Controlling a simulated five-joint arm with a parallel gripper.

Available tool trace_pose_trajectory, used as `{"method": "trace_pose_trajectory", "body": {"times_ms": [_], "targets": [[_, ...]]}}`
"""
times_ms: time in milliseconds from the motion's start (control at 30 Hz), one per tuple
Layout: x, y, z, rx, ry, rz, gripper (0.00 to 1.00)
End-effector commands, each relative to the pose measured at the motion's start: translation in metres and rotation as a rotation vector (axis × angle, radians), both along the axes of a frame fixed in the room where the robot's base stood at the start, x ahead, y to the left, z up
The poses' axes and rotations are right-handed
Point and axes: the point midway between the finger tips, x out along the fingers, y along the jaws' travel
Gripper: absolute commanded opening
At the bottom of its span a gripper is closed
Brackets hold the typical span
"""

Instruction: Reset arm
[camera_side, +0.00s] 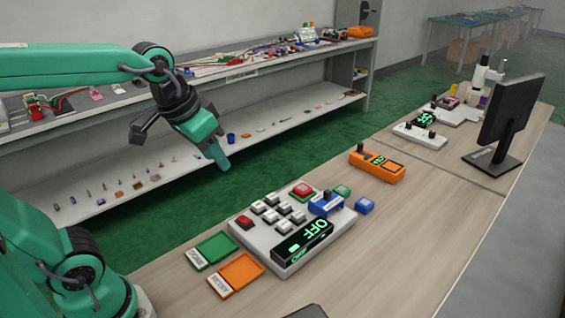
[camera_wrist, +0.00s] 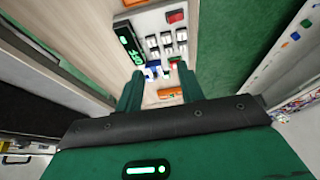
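My arm is green with dark joints. My gripper (camera_side: 218,156) hangs in the air at the left, pointing down and right, over the gap between the shelf and the workbench. In the wrist view my gripper (camera_wrist: 158,72) shows two green fingers spread apart with nothing held between them. A white button panel (camera_side: 287,262) lies on the bench, to the right of and below my gripper. Its display (camera_side: 303,240) reads OFF in green. The panel has several white keys, red buttons and a blue lever block (camera_side: 325,206). The panel also shows beyond my fingers in the wrist view (camera_wrist: 149,22).
A green tray (camera_side: 213,250) and an orange tray (camera_side: 237,274) lie left of the panel. An orange box (camera_side: 377,165), a white switch unit (camera_side: 420,136) and a monitor (camera_side: 508,115) stand farther along the bench. Shelves (camera_side: 280,118) with small parts run behind.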

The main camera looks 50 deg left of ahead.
Motion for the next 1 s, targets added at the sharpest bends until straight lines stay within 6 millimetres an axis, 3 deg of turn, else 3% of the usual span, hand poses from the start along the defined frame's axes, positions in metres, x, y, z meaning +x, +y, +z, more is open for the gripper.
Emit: {"method": "trace_pose_trajectory", "body": {"times_ms": [200,400,1000], "targets": [[-0.037,0.004,-0.015,0.005,-0.055,0.002,0.38],[-0.055,0.006,-0.026,0.008,-0.082,0.002,0.38],[-0.059,0.006,-0.029,0.008,-0.088,0.002,0.38]]}}
